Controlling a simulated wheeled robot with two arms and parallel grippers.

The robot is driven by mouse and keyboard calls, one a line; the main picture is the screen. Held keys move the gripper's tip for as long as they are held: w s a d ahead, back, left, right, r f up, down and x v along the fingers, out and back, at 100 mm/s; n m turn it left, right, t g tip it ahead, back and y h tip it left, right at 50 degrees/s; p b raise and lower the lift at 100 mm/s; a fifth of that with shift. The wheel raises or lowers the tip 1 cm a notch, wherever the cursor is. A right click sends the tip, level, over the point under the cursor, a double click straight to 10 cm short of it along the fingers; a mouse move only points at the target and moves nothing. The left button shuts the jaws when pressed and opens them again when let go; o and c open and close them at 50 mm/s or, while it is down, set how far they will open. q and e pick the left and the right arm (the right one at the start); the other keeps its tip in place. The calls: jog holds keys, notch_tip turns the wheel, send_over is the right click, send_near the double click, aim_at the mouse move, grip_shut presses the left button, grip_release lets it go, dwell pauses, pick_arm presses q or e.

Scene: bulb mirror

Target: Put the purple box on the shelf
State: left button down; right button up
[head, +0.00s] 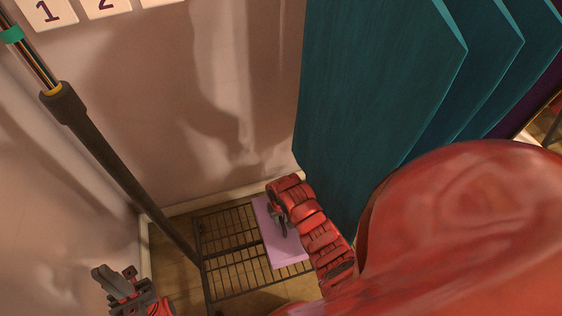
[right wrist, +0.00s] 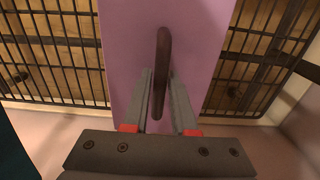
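The purple box (head: 270,238) is a flat-topped lilac shape at the right part of a black wire rack (head: 230,255) in the head view. In the right wrist view the box (right wrist: 120,60) fills the middle, with a dark upright handle (right wrist: 163,60) on its face. My right gripper (right wrist: 160,85) has one finger on each side of the handle, close to it; I cannot tell whether they press on it. In the head view this gripper (head: 281,222) is over the box. My left gripper (head: 120,285) is at the lower left, away from the box; its finger opening is unclear.
A dark pole (head: 120,180) slants down to the rack's left side. A pale wall (head: 190,110) is behind, with numbered cards (head: 102,8) at the top. Wooden floor shows beneath the rack.

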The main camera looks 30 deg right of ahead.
jog(key=shift+o, duration=1.3)
jog(key=shift+r, duration=0.1)
